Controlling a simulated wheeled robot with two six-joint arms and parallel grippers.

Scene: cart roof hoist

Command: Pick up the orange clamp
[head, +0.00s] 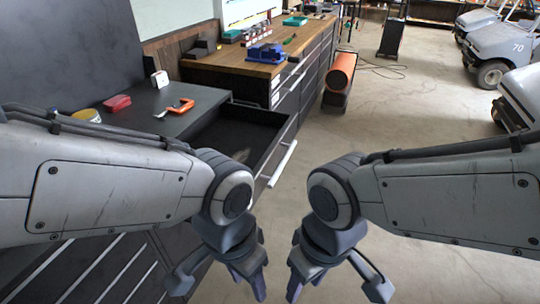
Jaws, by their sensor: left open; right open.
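The orange clamp (181,107) lies on the dark top of the low cabinet (205,97) at the left, near the top's right side. It has an orange frame and a pale metal end pointing left. My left gripper (222,283) is open and empty, low in front of the cabinet, well below and nearer than the clamp. My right gripper (335,287) is open and empty over the floor, further from the clamp. Neither gripper touches anything that I can see.
An open drawer (283,160) juts out right of the clamp. A red box (116,103), a yellow-rimmed tin (87,115) and a white block (160,79) share the cabinet top. A wooden workbench (237,66) with a blue vise (265,54) stands behind.

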